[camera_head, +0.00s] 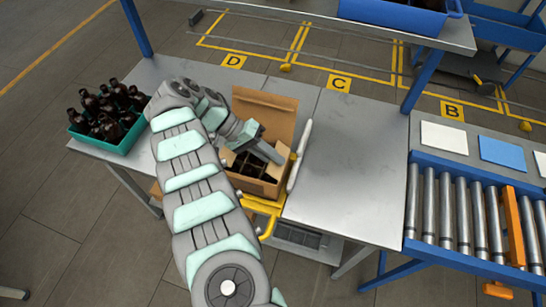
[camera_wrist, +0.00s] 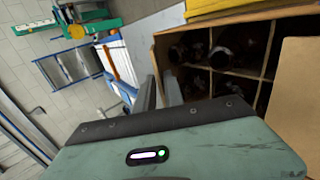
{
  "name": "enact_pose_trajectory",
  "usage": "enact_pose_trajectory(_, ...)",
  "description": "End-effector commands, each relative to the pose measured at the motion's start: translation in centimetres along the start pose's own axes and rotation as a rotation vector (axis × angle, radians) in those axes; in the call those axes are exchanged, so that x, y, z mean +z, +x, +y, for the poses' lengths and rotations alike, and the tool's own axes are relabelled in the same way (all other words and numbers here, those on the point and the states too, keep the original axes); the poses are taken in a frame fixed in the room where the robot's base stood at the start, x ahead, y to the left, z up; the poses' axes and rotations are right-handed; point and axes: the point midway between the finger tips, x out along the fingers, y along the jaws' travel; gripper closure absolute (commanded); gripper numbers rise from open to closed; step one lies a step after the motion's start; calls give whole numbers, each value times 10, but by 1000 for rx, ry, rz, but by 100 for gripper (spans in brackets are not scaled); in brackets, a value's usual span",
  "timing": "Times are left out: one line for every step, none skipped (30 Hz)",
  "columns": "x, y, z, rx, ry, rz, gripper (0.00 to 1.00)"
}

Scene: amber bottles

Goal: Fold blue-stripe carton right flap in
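A brown carton (camera_head: 255,187) stands open on the grey table, with its tall back flap (camera_head: 264,112) upright. In the wrist view the carton (camera_wrist: 160,50) shows dividers with dark bottles (camera_wrist: 222,55) in the cells, and a tan flap (camera_wrist: 298,95) at right. My gripper (camera_head: 277,158) reaches over the carton to its right side. In the wrist view its two fingers (camera_wrist: 159,95) are close together, with nothing seen between them, by the carton's wall. Whether they touch the wall is unclear. The right flap cannot be made out clearly, and no blue stripe shows.
A yellow holder (camera_head: 265,205) is under the carton's front. A white elongated object (camera_head: 300,157) lies close at its right. A teal crate of bottles (camera_head: 105,138) sits at left. The table (camera_head: 345,160) is clear farther right, up to a roller conveyor (camera_head: 460,205).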

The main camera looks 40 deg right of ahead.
Motion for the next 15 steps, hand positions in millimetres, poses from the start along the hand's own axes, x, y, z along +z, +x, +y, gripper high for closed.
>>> enact_pose_trajectory(0,0,0,0,0,0,82)
enact_pose_trajectory(0,0,0,0,0,0,80)
enact_pose_trajectory(0,0,0,0,0,0,76)
enact_pose_trajectory(0,0,0,0,-1,0,74)
enact_pose_trajectory(0,0,0,0,-1,0,74)
enact_pose_trajectory(0,0,0,0,-1,0,74)
enact_pose_trajectory(0,0,0,0,-1,0,74)
enact_pose_trajectory(0,0,0,0,-1,0,74)
enact_pose_trajectory(0,0,0,0,-1,0,74)
enact_pose_trajectory(0,0,0,0,-1,0,74)
enact_pose_trajectory(0,0,0,0,-1,0,74)
enact_pose_trajectory(0,-1,0,0,-1,0,74)
enact_pose_trajectory(0,-2,1,0,-1,0,74)
enact_pose_trajectory(0,-3,3,0,0,0,74)
enact_pose_trajectory(0,-5,5,0,0,1,74)
